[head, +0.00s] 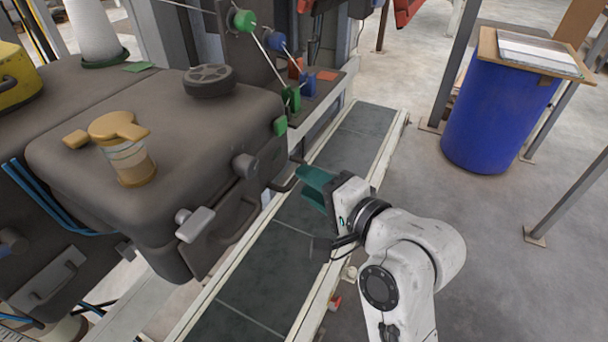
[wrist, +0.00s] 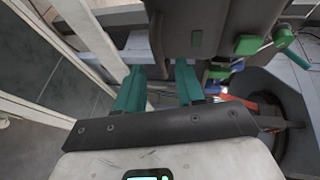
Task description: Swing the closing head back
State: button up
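The closing head is the large dark grey-brown housing (head: 190,130) at the left of the head view, standing beside the belt. A dark loop handle (head: 238,225) and a light grey lever (head: 195,224) sit on its belt-facing side. My gripper (head: 312,185) has teal fingers and is over the belt, just right of the housing. In the wrist view, a dark body (wrist: 198,25) with a green block (wrist: 250,44) lies just beyond my fingertips. My fingers are apart, and I see nothing gripped between them. Whether a fingertip touches the body, I cannot tell.
A dark conveyor belt (head: 255,275) with pale rails runs below my gripper. Green and blue thread guides (head: 290,97) stand behind the housing. A blue drum (head: 490,115) with a board on top stands at the right. The floor (head: 500,260) right of my arm is mostly clear.

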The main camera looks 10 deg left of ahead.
jog(key=shift+x, duration=1.4)
grip_shut()
